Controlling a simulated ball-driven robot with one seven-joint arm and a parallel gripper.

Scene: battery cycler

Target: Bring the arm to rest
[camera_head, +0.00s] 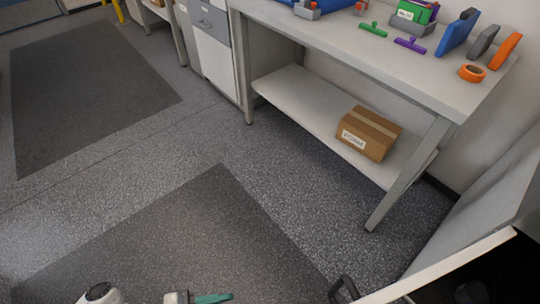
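Only a little of my arm shows, cut off by the bottom edge of the head view. A white rounded part with a dark cap is at the lower left, and a pale part with a teal piece (212,298) is to its right. I cannot tell for certain whether the teal piece belongs to my gripper. No open gap between fingertips and no held thing can be made out. These parts appear low in front of me, over the dark floor mat (190,245), apart from the bench.
A workbench (400,65) with a lower shelf holds a cardboard box (368,133). Coloured tools, an orange tape roll (472,73) and bins stand on top. A pale panel (440,268) and a black handle (343,290) are close at lower right. Floor at left is clear.

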